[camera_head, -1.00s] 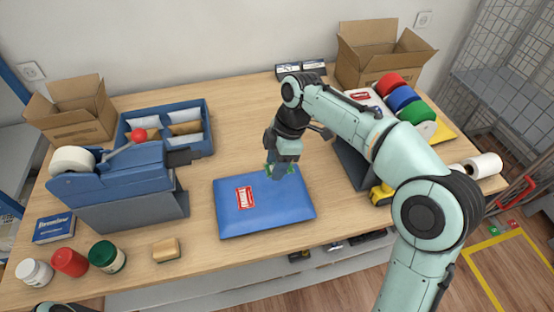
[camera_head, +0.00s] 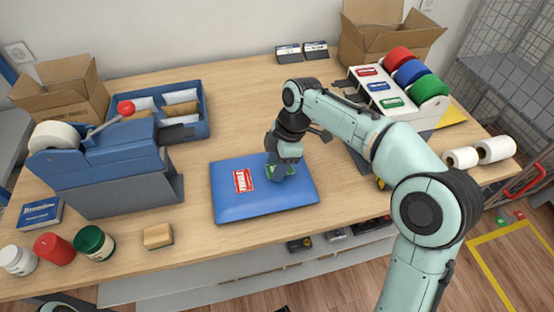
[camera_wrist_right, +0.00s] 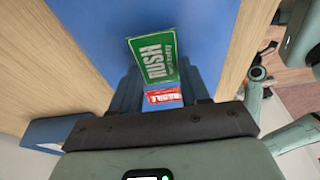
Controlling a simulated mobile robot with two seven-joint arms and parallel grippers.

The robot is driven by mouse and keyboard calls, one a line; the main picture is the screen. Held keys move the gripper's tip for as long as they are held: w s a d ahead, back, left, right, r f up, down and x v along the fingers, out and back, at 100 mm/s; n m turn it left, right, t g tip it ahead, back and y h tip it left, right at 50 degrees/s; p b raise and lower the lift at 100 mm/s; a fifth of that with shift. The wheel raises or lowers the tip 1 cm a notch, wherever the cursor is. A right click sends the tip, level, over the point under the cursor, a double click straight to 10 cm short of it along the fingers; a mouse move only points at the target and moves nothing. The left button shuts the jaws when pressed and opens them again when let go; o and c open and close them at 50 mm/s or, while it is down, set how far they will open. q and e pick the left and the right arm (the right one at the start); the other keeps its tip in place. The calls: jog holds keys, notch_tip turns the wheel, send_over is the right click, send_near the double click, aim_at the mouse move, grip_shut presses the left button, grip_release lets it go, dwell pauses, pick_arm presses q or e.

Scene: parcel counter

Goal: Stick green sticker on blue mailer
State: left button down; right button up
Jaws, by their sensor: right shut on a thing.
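The blue mailer (camera_head: 240,206) lies flat on the counter, with a red label (camera_head: 243,181) left of its middle. My right gripper (camera_head: 281,174) is over the mailer's right-of-centre part, pointing down, shut on the green sticker (camera_head: 270,172). In the right wrist view the green sticker (camera_wrist_right: 153,57), printed "RUSH", stands out beyond the fingertips over the blue mailer (camera_wrist_right: 110,25). A red label (camera_wrist_right: 163,97) shows between the fingers. I cannot tell whether the sticker touches the mailer.
A blue tape dispenser (camera_head: 110,180), a blue bin (camera_head: 204,128) and several jars are left. A sponge (camera_head: 158,236) lies left of the mailer. Open cartons stand at the back.

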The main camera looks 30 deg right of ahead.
jog(key=shift+f, duration=0.4)
pick_arm(q)
jog(key=shift+w+f, duration=0.1)
jog(key=shift+f, duration=0.05)
pick_arm(e)
jog(key=o, duration=0.7)
jog(key=shift+r, duration=0.1)
pick_arm(q)
jog(key=shift+w+r+p, duration=0.2)
jog(key=shift+r+p, duration=0.55)
jog(key=shift+w+r+p, duration=0.25)
jog(key=shift+r+p, duration=0.45)
jog(key=shift+r, duration=0.1)
jog(key=shift+w+r+p, duration=0.2)
jog(key=shift+r+p, duration=0.55)
pick_arm(e)
jog(key=shift+v, duration=2.75)
